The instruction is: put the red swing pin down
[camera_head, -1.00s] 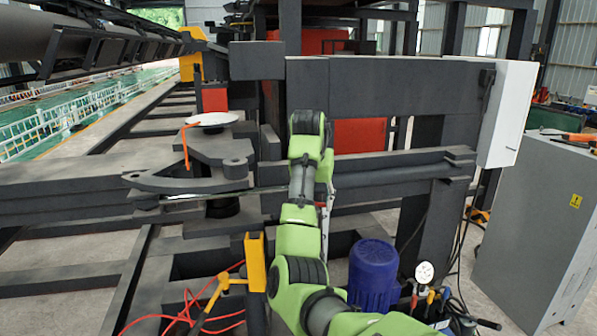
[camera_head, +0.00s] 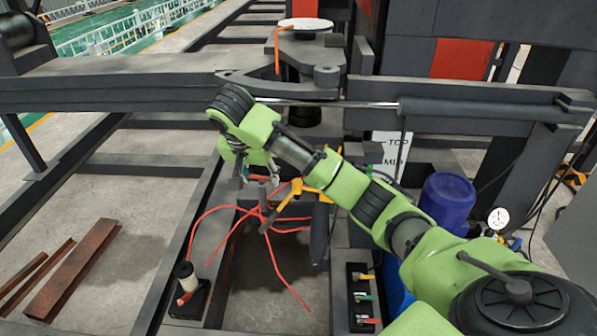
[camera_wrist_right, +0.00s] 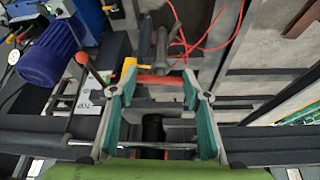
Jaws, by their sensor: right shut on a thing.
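The red swing pin (camera_wrist_right: 155,82) shows in the right wrist view as a short red bar lying crosswise between my two fingertips. My right gripper (camera_wrist_right: 150,92) is shut on it, with a finger at each end. In the head view my right gripper (camera_head: 256,172) hangs in front of the dark beam, above the floor gap. My left gripper is in no view.
A yellow lever (camera_head: 317,193) and red hoses (camera_head: 195,225) lie close below the right gripper. A blue motor (camera_head: 447,200) stands to the right. Rusty steel bars (camera_head: 75,268) lie on the floor at left. A thin silver rod (camera_head: 350,104) runs along the beam behind.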

